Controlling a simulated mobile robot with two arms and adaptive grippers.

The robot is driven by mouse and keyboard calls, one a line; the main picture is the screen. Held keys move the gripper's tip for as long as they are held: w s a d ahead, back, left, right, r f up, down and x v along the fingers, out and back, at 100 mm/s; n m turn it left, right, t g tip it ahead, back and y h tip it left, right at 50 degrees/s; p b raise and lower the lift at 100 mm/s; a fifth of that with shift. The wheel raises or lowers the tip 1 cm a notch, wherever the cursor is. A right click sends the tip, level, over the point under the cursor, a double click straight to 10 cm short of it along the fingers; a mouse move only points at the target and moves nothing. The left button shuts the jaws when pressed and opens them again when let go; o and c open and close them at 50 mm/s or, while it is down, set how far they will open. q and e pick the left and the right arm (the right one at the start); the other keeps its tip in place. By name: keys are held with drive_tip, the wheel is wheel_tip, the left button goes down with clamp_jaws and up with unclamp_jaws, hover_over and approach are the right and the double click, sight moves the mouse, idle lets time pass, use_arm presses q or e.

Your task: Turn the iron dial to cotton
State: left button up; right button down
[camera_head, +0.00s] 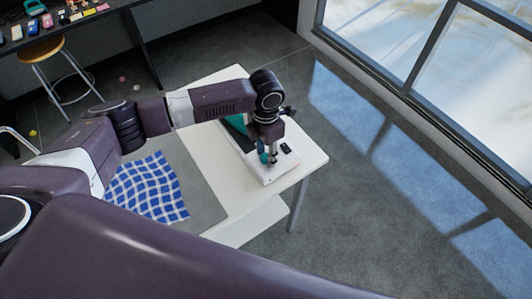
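A teal iron (237,124) is on a white base (277,171) near the right end of the white table (225,79). My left arm reaches in from the left, and its wrist hides much of the iron. My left gripper (269,157) points down right over the iron and base. A small teal part shows beside its fingers. Whether the fingers are open, shut or touching the iron is too small to tell. I cannot make out the dial or its setting. My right gripper is not in view.
A blue and white checked cloth (150,190) lies on a grey mat (202,208) at the table's left part. A stool (43,50) and a dark bench with small items stand at the back left. Tall windows (460,70) line the right, with clear floor before them.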

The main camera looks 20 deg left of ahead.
sight(266, 157)
use_arm(q)
drive_tip(key=shift+o, duration=0.6)
wheel_tip(266, 157, up, 12)
idle(0.6)
